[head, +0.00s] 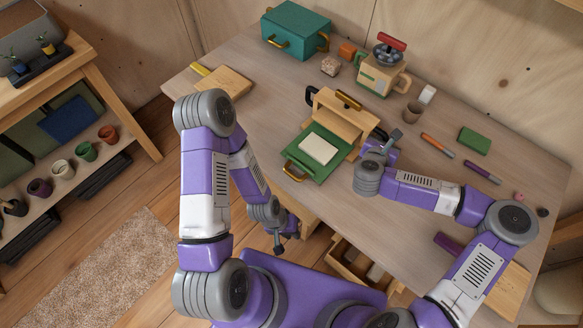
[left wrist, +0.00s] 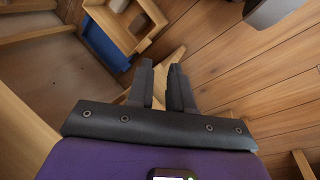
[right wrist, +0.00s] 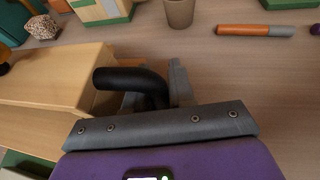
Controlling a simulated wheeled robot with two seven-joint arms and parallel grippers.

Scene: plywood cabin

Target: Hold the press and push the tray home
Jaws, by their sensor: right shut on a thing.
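The wooden press (head: 335,115) stands on the table with a brass handle (head: 348,99) on top and dark side handles. Its green tray (head: 322,168) sticks out of the front, with a pale slab (head: 319,149) on it and a brass handle (head: 296,171) at its front end. My right gripper (head: 381,143) is shut on the press's right side handle; the black curved handle (right wrist: 128,80) shows in the right wrist view, partly hiding the fingers. My left gripper (head: 279,243) hangs empty below the table's front edge; its fingers (left wrist: 163,80) are apart in the left wrist view.
A teal box (head: 295,30), a cream grinder-like device (head: 380,75) and a cup (head: 413,111) stand behind the press. Markers (head: 437,145) and a green block (head: 474,140) lie to the right. A wooden board (head: 223,83) lies left. An open drawer (head: 350,262) is below the front edge.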

